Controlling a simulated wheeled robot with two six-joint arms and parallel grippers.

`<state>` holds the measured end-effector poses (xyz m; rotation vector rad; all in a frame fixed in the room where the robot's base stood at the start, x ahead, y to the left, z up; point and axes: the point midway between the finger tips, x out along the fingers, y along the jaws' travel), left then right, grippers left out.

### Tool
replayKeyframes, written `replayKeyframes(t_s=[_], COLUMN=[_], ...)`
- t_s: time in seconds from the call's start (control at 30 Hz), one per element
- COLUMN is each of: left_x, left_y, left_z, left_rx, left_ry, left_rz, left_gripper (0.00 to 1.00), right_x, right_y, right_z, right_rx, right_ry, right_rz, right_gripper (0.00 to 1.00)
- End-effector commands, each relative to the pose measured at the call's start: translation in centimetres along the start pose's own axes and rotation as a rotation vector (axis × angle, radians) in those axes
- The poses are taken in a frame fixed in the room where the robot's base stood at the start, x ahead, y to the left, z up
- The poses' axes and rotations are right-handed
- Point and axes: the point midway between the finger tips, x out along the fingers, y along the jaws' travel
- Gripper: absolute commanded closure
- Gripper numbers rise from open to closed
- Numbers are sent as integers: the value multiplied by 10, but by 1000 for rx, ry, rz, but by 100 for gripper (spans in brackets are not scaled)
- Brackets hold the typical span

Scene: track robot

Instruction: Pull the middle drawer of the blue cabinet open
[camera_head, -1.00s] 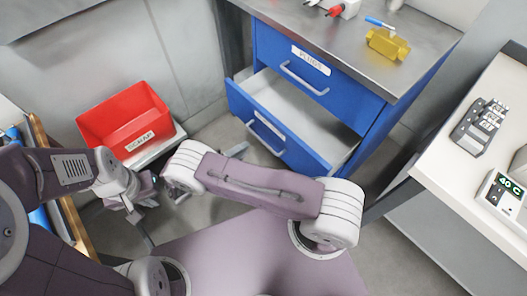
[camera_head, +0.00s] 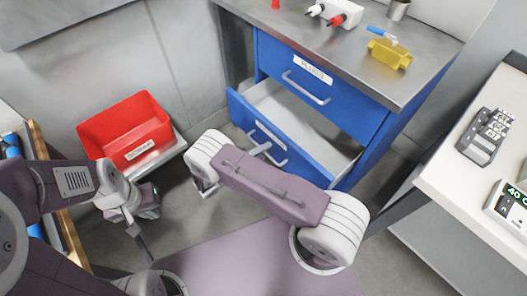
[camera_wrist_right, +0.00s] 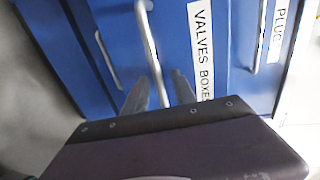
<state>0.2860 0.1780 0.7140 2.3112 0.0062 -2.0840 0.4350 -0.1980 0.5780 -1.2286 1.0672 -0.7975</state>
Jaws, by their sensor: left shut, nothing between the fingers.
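The blue cabinet (camera_head: 380,135) stands at the upper middle of the head view. Its middle drawer (camera_head: 297,157) is pulled part way out and its pale inside shows. In the right wrist view, the drawer's bar handle (camera_wrist_right: 150,45) runs down toward the space between my right gripper's fingers (camera_wrist_right: 160,92). The fingers are apart, with a gap visible beside the bar. In the head view my right gripper (camera_head: 261,149) is at this handle, mostly behind my arm. My left gripper (camera_head: 140,208) is shut and empty, low at the left, away from the cabinet.
The top drawer (camera_head: 312,85) is shut. A yellow part (camera_head: 389,53) lies on the cabinet top. A red bin (camera_head: 125,132) stands at the left. A white table (camera_head: 460,190) with a keypad device (camera_head: 485,137) flanks the right. Grey floor lies between.

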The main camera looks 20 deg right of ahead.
Motion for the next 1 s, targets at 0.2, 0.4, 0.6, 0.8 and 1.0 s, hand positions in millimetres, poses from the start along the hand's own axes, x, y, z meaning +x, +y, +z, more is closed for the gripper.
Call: replayKeyframes(t_s=[0.2,0.4,0.6,0.8,1.0], left_x=[0,0,0,0,0], left_y=[0,0,0,0,0], left_z=[0,0,0,0,0], left_rx=[0,0,0,0,0], left_ry=[0,0,0,0,0], left_rz=[0,0,0,0,0], left_gripper=[100,100,100,100,100], right_x=[0,-1,-1,-1,-1], right_y=[0,0,0,0,0], right_z=[0,0,0,0,0], right_rx=[0,0,1,0,0], right_ry=[0,0,0,0,0], right_rz=[0,0,0,1,1], right_gripper=[100,100,100,100,100])
